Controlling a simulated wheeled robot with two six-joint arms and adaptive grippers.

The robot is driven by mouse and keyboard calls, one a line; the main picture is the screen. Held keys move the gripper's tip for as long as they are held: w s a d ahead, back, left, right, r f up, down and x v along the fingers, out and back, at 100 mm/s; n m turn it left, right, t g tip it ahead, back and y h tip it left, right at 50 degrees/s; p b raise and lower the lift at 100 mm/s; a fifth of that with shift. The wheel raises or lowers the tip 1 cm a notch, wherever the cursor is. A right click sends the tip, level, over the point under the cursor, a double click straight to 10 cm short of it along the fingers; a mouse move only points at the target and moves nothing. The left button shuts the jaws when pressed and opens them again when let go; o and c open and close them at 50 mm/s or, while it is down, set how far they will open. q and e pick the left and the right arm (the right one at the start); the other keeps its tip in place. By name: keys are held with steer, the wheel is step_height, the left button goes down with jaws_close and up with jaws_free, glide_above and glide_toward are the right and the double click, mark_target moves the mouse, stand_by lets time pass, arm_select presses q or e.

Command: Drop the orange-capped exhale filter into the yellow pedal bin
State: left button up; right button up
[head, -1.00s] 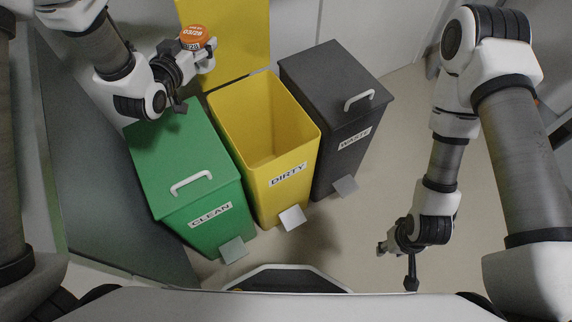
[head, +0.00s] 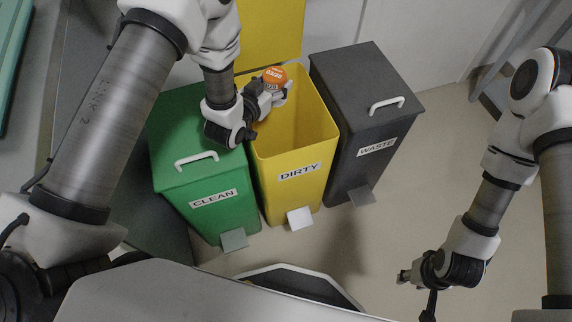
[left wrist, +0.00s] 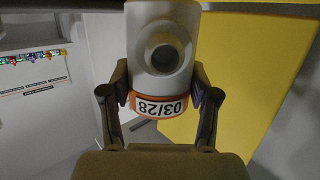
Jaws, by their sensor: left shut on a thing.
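The orange-capped filter (head: 274,75) is held by my left gripper (head: 272,91) over the back left part of the yellow bin's opening in the head view. The left wrist view shows the white filter body (left wrist: 162,50) between both fingers, with an orange band and a label reading 03/28. The yellow pedal bin (head: 290,150), marked DIRTY, stands with its lid (head: 270,30) raised at the back. I cannot tell how high the filter is above the rim. My right gripper (head: 404,277) is low at the right, above bare floor; its jaw opening is unclear.
The green CLEAN bin (head: 190,155) stands left of the yellow bin, its lid shut. The dark grey WASTE bin (head: 365,115) stands right of it, also shut. Bare floor (head: 440,170) lies to the right.

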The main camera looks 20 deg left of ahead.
arm_select(q)
steer(key=shift+f, duration=0.1)
steer(key=o, duration=1.2)
step_height(320, 180, up, 10)
steer(key=shift+r, duration=0.1)
